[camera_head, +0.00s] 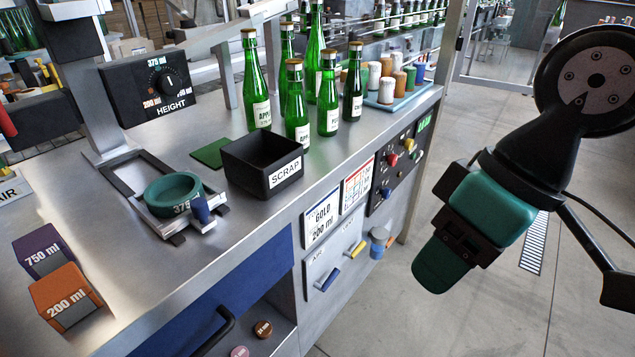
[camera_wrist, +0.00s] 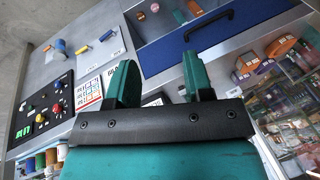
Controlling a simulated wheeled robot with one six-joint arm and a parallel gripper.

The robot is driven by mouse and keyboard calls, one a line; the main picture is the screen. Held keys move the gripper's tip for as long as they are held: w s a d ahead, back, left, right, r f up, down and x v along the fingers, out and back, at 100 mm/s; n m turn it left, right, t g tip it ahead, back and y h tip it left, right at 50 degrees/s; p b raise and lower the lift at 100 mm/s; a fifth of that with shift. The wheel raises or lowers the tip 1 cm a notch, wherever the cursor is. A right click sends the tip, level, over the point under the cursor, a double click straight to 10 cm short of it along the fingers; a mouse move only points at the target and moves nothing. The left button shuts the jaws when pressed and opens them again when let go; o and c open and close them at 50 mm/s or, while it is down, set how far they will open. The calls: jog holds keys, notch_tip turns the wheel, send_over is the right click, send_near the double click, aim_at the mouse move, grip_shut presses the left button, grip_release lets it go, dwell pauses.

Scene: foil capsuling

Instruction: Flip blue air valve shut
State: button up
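The blue air valve (camera_head: 331,280) is a small handle on the grey front panel below the bench top, under a faint AIR label. It sits slanted, lower left to upper right. A yellow handle (camera_head: 357,249) sits beside it to the upper right. The wrist view also shows both small handles on the panel, upside down, beyond my fingers. My gripper (camera_head: 440,265) hangs in free air to the right of the panel, well apart from the valve. Its two green fingers (camera_wrist: 160,82) stand apart with nothing between them.
A blue drawer (camera_head: 215,290) with a black handle is left of the valve panel. A control panel (camera_head: 398,165) with knobs and a blue-grey cylinder (camera_head: 379,241) are to the right. Bottles and a scrap bin (camera_head: 262,165) stand on the bench. The floor around my arm is clear.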

jog(key=w+a+f+y+b, duration=0.25)
jog(key=w+f+b, duration=0.6)
jog(key=f, duration=0.45)
jog(key=m+t+y+b, duration=0.5)
jog(key=m+t+b, duration=0.6)
jog(key=b, duration=0.7)
send_near(336, 273)
jog(key=shift+m+g, duration=0.5)
jog(key=shift+m, duration=0.2)
jog(key=b+x, duration=0.1)
jog(key=x, duration=0.4)
jog(key=b+x, duration=0.1)
jog(key=x, duration=0.3)
jog(key=shift+w+a+f+b, duration=0.1)
jog(key=shift+w+f+b, duration=0.15)
jog(key=shift+w, duration=0.25)
grip_shut()
jog(key=shift+a, duration=0.1)
